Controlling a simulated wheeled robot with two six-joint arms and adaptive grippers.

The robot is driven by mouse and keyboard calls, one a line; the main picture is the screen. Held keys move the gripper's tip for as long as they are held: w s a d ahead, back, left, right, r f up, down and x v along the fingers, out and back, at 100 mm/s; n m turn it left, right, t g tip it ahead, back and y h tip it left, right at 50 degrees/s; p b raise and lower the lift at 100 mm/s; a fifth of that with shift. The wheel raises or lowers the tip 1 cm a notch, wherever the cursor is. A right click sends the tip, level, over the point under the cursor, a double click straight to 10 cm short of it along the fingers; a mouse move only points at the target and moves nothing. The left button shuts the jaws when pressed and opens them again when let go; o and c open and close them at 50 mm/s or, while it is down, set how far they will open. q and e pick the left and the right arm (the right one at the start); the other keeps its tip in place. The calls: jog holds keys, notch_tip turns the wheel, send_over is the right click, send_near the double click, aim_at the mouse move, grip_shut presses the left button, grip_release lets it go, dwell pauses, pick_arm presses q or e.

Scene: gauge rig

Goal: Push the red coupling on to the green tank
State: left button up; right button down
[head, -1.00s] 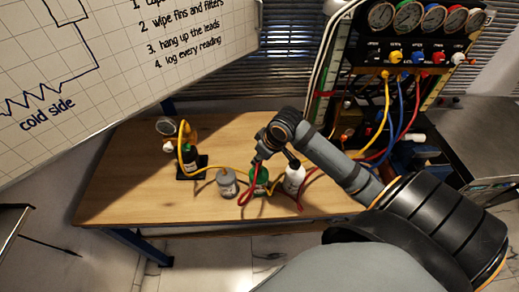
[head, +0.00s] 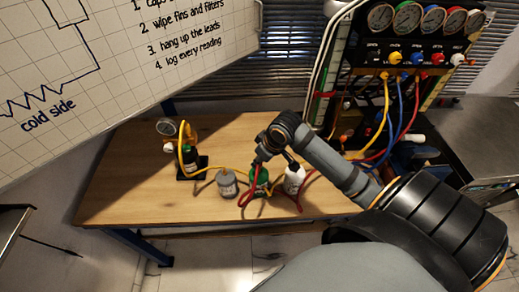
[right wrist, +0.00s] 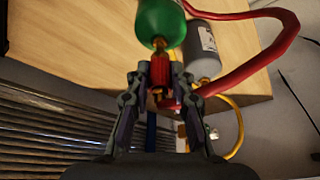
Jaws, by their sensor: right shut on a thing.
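The green tank (head: 260,184) stands on the bench between a grey tank (head: 227,187) and a white tank (head: 294,179). In the right wrist view the green tank (right wrist: 160,20) shows its brass neck (right wrist: 159,43) pointing towards my gripper. My right gripper (right wrist: 160,80) is shut on the red coupling (right wrist: 160,70), in line with that neck. The coupling's front end is at the neck; I cannot tell how far on it sits. A red hose (right wrist: 275,50) loops beside the tanks. In the head view my right gripper (head: 266,156) is above the green tank. My left gripper is not in view.
A black stand (head: 192,172) with a dark bottle and a gauge is at the bench's left. A yellow hose (head: 207,168) runs across the bench. The gauge panel (head: 420,50) with hoses is at the right. The bench's left front (head: 125,195) is clear.

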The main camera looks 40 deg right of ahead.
jog(key=shift+f+b, duration=0.35)
jog(key=shift+f, duration=0.35)
jog(key=shift+f, duration=0.1)
jog(key=shift+f, duration=0.2)
dwell(0.3)
jog(key=c, duration=0.8)
grip_release()
jog(key=shift+v, duration=3.7)
